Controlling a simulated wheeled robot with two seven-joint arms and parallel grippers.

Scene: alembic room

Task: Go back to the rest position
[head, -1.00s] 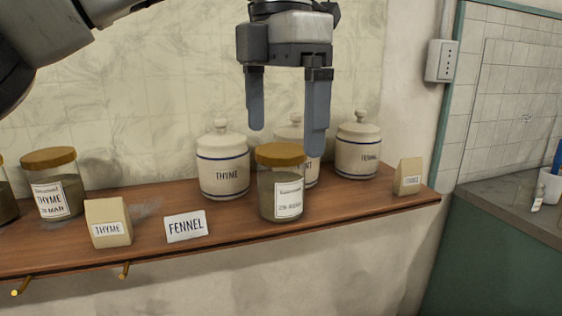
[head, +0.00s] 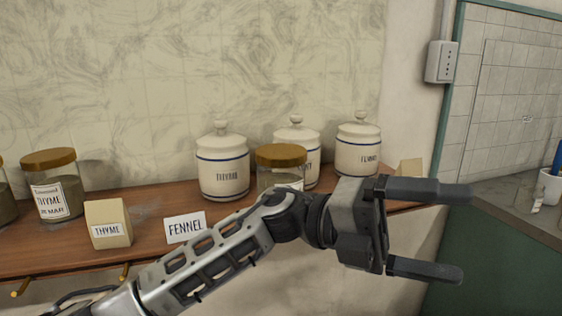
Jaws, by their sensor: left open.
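My left gripper (head: 448,231) is open and empty, with its two fingers pointing right. It is in front of the right end of the wooden shelf (head: 150,200), and its arm comes in from the lower left across the shelf's front. The right gripper is not in view. My arm and gripper hide the lower part of a glass jar with a wooden lid (head: 281,156) and most of a small paper packet (head: 411,167) at the shelf's right end.
Three white lidded canisters, the left one labelled THYME (head: 222,165), stand along the back of the shelf. A thyme jar (head: 52,185), a THYME packet (head: 108,224) and a FENNEL card (head: 185,227) are on its left. A grey counter (head: 500,205) with a white cup (head: 550,186) is at right.

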